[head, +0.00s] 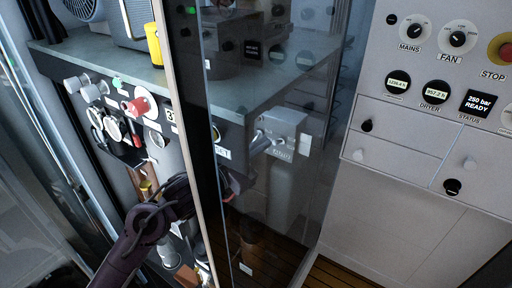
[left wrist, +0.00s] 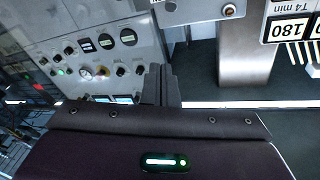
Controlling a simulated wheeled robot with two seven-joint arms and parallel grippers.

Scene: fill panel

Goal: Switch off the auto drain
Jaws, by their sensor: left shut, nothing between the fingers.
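No label reading auto drain can be made out in either view. The control panel (head: 420,100) at the right of the head view carries a MAINS knob (head: 415,30), a FAN knob (head: 457,39) and a STOP button (head: 503,49). A panel with several small knobs and gauges (left wrist: 100,60) shows at the upper left of the left wrist view. My left gripper (left wrist: 160,84) is shut and empty, its dark fingers pointing towards the scene. In the head view its arm reaches in from the lower left, and a post and glass partly hide the hand. My right gripper is out of view.
A tall post with a glass pane (head: 265,140) stands between my left arm and the control panel. A grey bench (head: 190,92) with valves and red fittings below (head: 139,105) is at the left. Wooden slats (head: 330,272) show at the bottom.

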